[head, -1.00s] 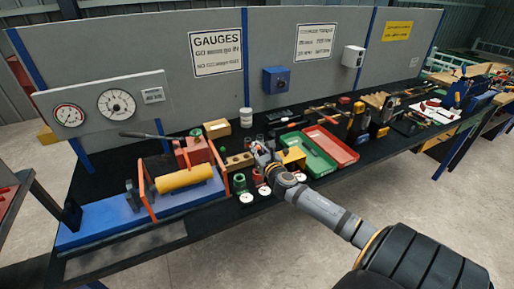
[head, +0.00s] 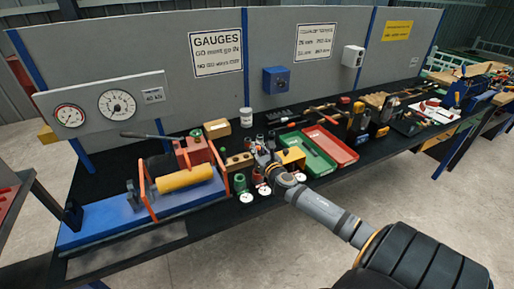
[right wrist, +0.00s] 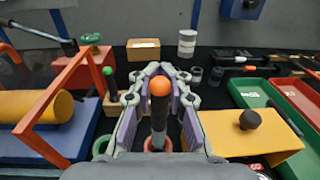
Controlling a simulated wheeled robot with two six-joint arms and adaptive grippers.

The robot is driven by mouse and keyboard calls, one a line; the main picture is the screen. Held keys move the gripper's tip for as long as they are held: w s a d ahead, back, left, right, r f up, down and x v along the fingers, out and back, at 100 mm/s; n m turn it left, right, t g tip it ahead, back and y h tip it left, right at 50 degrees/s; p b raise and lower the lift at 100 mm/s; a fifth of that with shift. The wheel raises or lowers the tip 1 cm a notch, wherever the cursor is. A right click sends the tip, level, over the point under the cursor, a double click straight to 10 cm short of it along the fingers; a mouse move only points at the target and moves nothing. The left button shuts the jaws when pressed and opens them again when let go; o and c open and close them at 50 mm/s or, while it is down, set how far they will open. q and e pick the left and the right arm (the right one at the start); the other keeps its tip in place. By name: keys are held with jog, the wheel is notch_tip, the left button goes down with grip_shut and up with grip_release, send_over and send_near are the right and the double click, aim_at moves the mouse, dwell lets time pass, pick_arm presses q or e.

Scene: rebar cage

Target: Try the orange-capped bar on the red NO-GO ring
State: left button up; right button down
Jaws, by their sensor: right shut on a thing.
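My right gripper (head: 262,150) is over the gauges near the bench's front edge. In the right wrist view the gripper (right wrist: 159,88) is shut on the dark orange-capped bar (right wrist: 159,112), which stands upright between its fingers. The red ring (right wrist: 149,145) shows around the bar's lower part in that view. I cannot tell whether the bar's end is inside the ring or just above it. A green ring (right wrist: 101,145) stands to the left, also seen in the head view (head: 240,180). My left gripper is not in view.
A wooden block (head: 238,161) with a green-capped bar (right wrist: 109,78) stands left of the gripper. The yellow block (right wrist: 235,140) with a black knob is close on the right. Beyond it are green (head: 330,168) and red (head: 352,157) trays. A blue-based machine (head: 100,222) fills the left.

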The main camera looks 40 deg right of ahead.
jog(key=shift+f, duration=0.1)
jog(key=shift+f+b, duration=1.6)
jog(key=shift+f, duration=0.3)
jog(key=c, duration=1.2)
grip_release()
jog(key=v, duration=1.2)
